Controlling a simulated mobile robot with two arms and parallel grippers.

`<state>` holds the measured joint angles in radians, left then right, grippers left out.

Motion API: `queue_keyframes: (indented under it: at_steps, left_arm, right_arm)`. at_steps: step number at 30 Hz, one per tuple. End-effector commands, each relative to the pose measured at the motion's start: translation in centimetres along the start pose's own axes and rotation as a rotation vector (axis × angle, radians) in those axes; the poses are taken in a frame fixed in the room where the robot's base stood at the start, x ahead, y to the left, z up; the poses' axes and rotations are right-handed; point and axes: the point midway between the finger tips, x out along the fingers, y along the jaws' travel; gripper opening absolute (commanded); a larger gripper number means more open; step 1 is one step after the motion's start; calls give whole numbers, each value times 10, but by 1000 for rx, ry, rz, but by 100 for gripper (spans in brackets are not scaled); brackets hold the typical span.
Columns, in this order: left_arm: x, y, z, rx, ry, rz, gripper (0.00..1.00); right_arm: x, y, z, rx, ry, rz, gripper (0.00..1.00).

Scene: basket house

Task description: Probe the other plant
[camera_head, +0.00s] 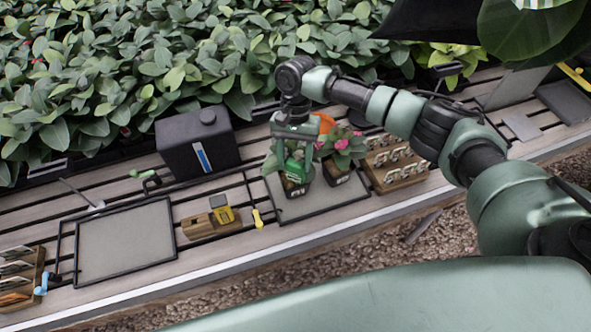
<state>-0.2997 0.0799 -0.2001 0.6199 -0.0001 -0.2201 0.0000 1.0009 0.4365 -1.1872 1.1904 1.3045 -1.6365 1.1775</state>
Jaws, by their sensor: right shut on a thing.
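Two small potted plants stand close together on the right tray (335,207). The right plant (344,150) has pink flowers and a dark pot. The left plant (290,186) has a dark pot with a pale label, and my gripper covers much of its top. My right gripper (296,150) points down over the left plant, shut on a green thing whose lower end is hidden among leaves. I cannot tell its exact shape. A yellow meter (222,208) sits in a wooden holder (200,226) left of the tray. A yellow-handled tool (258,218) lies beside the tray. My left gripper is not in view.
A black box (197,143) stands behind. An empty framed tray (125,242) lies left. A wooden rack of labels (392,160) stands right of the plants, and another rack (20,277) at far left. Dense leafy plants (150,60) border the slatted bench.

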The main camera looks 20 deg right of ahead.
Motion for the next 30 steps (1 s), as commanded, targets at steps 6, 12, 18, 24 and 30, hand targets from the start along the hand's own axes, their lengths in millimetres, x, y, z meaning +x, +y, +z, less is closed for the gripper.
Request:
queue_keyframes:
  at_steps: [6,12,18,24,30]
  left_arm:
    - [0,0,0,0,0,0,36]
    - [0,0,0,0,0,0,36]
    - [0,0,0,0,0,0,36]
    - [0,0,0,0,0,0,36]
    - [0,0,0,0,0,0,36]
  right_arm:
    - [0,0,0,0,0,0,0]
    - [0,0,0,0,0,0,0]
    - [0,0,0,0,0,0,0]
    - [0,0,0,0,0,0,76]
    - [0,0,0,0,0,0,76]
